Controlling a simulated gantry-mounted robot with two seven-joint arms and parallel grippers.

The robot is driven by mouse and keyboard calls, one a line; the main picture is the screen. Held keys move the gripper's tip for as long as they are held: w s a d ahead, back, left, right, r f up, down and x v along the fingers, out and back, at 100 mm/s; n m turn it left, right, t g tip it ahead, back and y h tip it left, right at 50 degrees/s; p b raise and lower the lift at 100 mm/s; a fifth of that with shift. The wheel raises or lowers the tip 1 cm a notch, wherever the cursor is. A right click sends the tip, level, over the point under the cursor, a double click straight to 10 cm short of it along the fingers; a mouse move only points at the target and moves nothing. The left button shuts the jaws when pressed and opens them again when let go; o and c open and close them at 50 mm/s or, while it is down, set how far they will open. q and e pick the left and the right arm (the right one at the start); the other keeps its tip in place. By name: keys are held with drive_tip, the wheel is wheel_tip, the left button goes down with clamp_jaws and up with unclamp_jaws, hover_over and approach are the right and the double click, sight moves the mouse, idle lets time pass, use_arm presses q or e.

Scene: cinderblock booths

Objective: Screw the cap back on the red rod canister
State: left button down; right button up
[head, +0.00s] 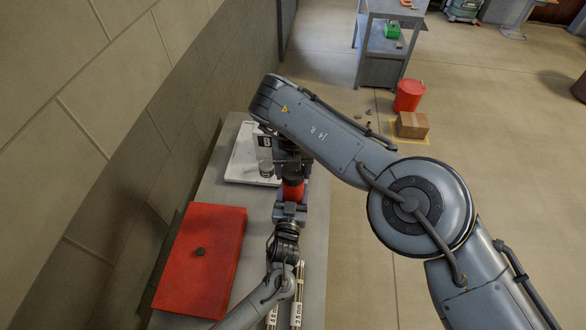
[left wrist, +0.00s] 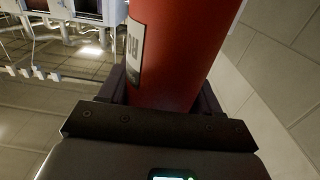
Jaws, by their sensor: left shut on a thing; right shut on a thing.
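The red rod canister (head: 292,190) stands above the grey bench between my two grippers. In the left wrist view the red canister (left wrist: 172,50) fills the middle, with a white label on its side. My left gripper (head: 290,212) is shut around its lower part; its dark fingers (left wrist: 165,98) flank the red body. My right gripper (head: 291,172) is at the canister's top end, below the big arm link, and is shut. The cap is hidden there by the gripper, so I cannot tell how it sits on the canister.
A red flat case (head: 212,250) with a dark knob lies on the grey bench (head: 316,225), left of my left arm. A white device (head: 240,165) stands by the wall behind. Labelled rods (head: 298,295) lie at the near edge. A red bucket (head: 408,96) and cardboard box (head: 412,125) are on the floor.

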drive_tip(key=m, duration=0.5)
drive_tip(key=shift+f+m, duration=0.1)
drive_tip(key=shift+m, duration=0.2)
drive_tip(key=m, duration=0.7)
drive_tip(key=shift+m, duration=0.3)
drive_tip(key=o, duration=1.2)
drive_tip(key=shift+r, duration=2.3)
drive_tip(key=shift+c, duration=0.5)
